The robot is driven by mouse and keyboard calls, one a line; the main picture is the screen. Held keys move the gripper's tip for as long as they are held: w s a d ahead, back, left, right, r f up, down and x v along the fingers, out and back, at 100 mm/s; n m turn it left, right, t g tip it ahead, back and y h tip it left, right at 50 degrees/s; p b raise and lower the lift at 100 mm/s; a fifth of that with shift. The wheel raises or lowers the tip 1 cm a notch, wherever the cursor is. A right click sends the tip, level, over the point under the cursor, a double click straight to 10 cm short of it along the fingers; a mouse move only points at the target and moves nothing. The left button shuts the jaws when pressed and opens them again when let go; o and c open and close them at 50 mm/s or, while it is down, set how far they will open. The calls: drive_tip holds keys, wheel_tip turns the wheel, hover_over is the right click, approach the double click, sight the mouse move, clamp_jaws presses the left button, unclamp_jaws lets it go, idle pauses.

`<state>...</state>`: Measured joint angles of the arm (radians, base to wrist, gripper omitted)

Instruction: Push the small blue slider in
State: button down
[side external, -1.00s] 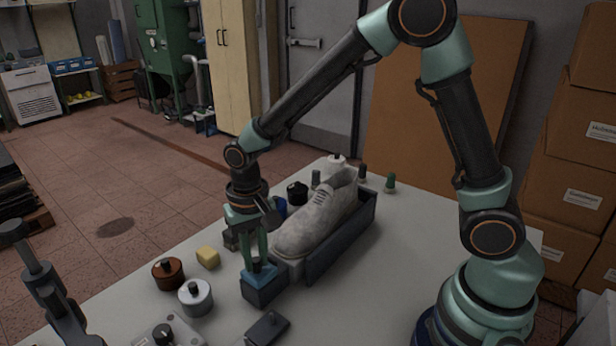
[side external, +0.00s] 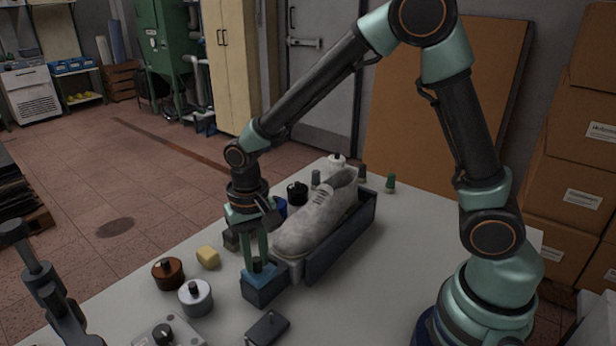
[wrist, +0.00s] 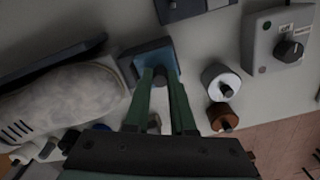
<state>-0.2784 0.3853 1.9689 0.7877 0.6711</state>
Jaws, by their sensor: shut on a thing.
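The small blue slider (side external: 259,272) sits on top of a dark block (side external: 266,289) near the front end of the grey shoe (side external: 315,222). My gripper (side external: 257,262) points down at the slider, its green fingers shut on it. In the wrist view my gripper's fingers (wrist: 162,72) reach the blue slider (wrist: 168,62) on its dark base, partly covering it. The shoe lies in a dark open tray (side external: 340,235), right beside the block.
A brown jar (side external: 168,274), a silver jar (side external: 195,298) and a yellow block (side external: 208,257) stand left of the block. A dark flat piece (side external: 267,328) and a box with a knob (side external: 165,333) are nearer. The table right of the tray is clear.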

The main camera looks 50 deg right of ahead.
sight(269, 257)
drive_tip(key=shift+d+r, duration=0.1)
drive_tip(key=shift+d, duration=1.45)
drive_tip(key=c, duration=1)
unclamp_jaws()
drive_tip(key=shift+c, duration=0.2)
wheel_tip(269, 257, up, 12)
drive_tip(key=shift+r, duration=0.1)
drive_tip(key=s+d+r+n+t, duration=0.4)
drive_tip(key=s+d, duration=0.3)
drive_tip(key=s, duration=0.2)
drive_tip(key=shift+d+n+t, duration=0.3)
drive_tip(key=shift+t, duration=0.5)
